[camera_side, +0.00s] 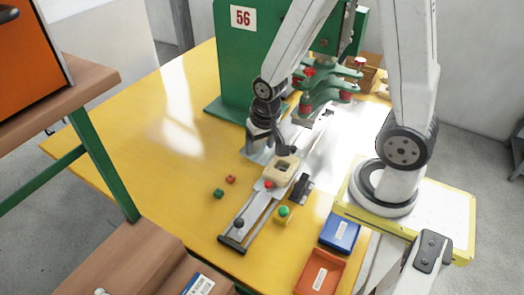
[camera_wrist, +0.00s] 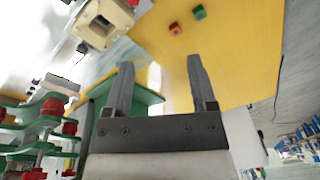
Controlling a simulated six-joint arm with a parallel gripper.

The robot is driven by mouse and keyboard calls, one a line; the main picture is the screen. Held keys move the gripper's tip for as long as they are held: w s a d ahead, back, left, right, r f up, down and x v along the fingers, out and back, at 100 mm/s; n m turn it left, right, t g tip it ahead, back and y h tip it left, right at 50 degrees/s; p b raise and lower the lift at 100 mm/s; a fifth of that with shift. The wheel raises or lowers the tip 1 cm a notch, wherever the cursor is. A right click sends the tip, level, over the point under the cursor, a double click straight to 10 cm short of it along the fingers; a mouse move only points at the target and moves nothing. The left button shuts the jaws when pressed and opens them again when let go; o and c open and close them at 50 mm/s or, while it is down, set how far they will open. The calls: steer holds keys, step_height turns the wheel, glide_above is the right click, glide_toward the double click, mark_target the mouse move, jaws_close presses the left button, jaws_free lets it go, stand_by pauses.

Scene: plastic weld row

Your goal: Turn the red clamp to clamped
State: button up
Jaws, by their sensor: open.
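A small red part (camera_side: 268,184), which looks like the red clamp, sits at the near end of the beige block (camera_side: 283,168) on the slide rail. Its handle position is too small to tell. In the wrist view a red bit (camera_wrist: 132,3) shows at the top edge beside the beige block (camera_wrist: 100,22). My gripper (camera_side: 264,152) is beside the far left end of the block, above the yellow table. In the wrist view my gripper (camera_wrist: 160,68) has its two fingers apart, with nothing between them.
The green press (camera_side: 240,70) with red-knobbed clamps stands behind my gripper. A red cube (camera_side: 231,179) and a green cube (camera_side: 218,193) lie left of the rail. A green button (camera_side: 283,211), blue bin (camera_side: 340,232) and orange bin (camera_side: 320,272) are at right. The table's left is clear.

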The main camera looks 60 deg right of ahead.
steer(key=shift+s+a+r+n+t, duration=0.15)
steer(key=shift+s+a+r+n, duration=0.2)
steer(key=shift+r+n, duration=0.55)
steer(key=shift+s+a+r+n+t, duration=0.15)
steer(key=shift+a+r+n, duration=0.25)
steer(key=shift+r+n, duration=0.5)
steer(key=shift+s+a+r+n+t, duration=0.2)
steer(key=shift+a+r+n, duration=0.3)
steer(key=shift+n, duration=0.7)
steer(key=shift+d+r, duration=0.1)
